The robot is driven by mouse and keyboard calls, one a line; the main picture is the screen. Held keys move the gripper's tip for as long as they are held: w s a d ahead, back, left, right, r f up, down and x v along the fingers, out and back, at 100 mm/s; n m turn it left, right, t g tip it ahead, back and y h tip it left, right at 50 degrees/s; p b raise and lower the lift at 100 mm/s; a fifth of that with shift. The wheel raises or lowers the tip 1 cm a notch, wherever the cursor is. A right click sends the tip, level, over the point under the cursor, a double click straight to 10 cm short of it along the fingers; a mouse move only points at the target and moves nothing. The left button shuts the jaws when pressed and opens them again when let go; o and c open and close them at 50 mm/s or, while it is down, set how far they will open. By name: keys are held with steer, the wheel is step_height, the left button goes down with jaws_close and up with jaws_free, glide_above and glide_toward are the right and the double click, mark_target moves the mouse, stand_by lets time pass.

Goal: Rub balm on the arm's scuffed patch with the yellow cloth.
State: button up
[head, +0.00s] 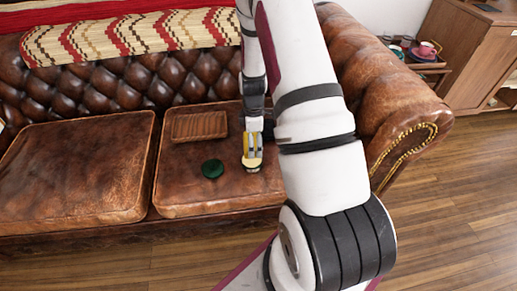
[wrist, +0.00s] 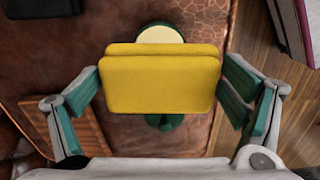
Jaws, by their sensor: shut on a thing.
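My gripper (head: 252,142) is shut on the yellow cloth (wrist: 160,82), a thick folded pad between both fingers; it also shows in the head view (head: 246,146). The cloth is right at the open balm tin (head: 252,162), green-rimmed with cream balm, and covers part of it in the wrist view (wrist: 160,34). I cannot tell whether they touch. The dark green lid (head: 212,168) lies left of the tin on the seat cushion; part shows below the cloth (wrist: 165,122). The brown leather sofa arm (head: 385,85) is at the right, partly hidden by my arm. I cannot make out its scuffed patch.
A brown ribbed wooden item (head: 199,126) lies on the right seat cushion (head: 180,190). A patterned throw (head: 130,35) covers the sofa back. A small side table (head: 428,64) with cups stands beyond the sofa arm. The left cushion (head: 75,170) is clear.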

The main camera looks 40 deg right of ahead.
steer(key=shift+w+a+f+b, duration=0.1)
steer(key=shift+f+b, duration=0.55)
steer(key=shift+f, duration=0.35)
steer(key=shift+f+b, duration=1.25)
steer(key=shift+f, duration=0.75)
steer(key=shift+f+b, duration=0.45)
steer(key=shift+f, duration=0.05)
steer(key=shift+r+p, duration=2.35)
steer(key=shift+r, duration=1.2)
